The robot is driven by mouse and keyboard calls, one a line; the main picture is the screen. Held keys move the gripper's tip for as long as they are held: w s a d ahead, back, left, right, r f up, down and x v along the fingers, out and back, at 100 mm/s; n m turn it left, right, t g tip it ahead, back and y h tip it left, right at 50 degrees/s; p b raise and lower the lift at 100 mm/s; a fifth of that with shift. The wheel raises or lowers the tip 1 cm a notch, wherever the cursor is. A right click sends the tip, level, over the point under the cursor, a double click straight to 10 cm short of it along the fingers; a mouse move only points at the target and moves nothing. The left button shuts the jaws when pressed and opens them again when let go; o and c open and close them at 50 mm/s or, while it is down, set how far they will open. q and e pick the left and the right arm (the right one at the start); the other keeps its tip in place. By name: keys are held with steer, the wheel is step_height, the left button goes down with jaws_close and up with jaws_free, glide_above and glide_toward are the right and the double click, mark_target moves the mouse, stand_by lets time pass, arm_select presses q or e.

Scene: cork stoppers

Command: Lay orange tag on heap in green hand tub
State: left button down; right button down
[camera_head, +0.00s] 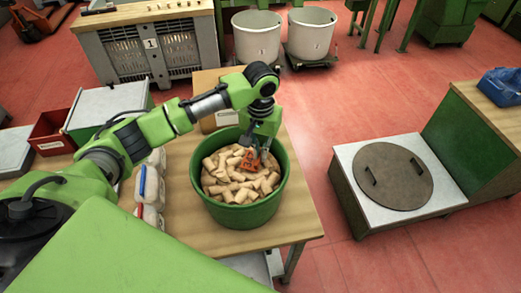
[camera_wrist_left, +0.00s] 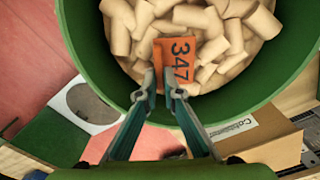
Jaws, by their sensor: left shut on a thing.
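The green hand tub (camera_head: 245,216) stands on the wooden table and holds a heap of pale cork stoppers (camera_head: 222,180). My left gripper (camera_head: 254,152) reaches down into the tub from above. It is shut on the orange tag (camera_head: 250,160), over the heap. Corks (camera_wrist_left: 222,35) lie behind and around the tag in that view. I cannot tell whether the tag touches them. My right gripper is not in view.
White containers (camera_head: 149,187) stand left of the tub on the table (camera_head: 290,215). A cardboard box (camera_wrist_left: 262,140) is close beside the tub. A red bin (camera_head: 52,135) is at the left. A round metal lid (camera_head: 392,176) lies on a low stand at the right.

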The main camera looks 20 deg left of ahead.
arm_select(q)
steer(key=shift+f, duration=0.2)
steer(key=c, duration=2.1)
jaws_free()
steer(key=shift+c, duration=0.2)
steer(key=shift+r, duration=0.1)
step_height(320, 180, up, 12)
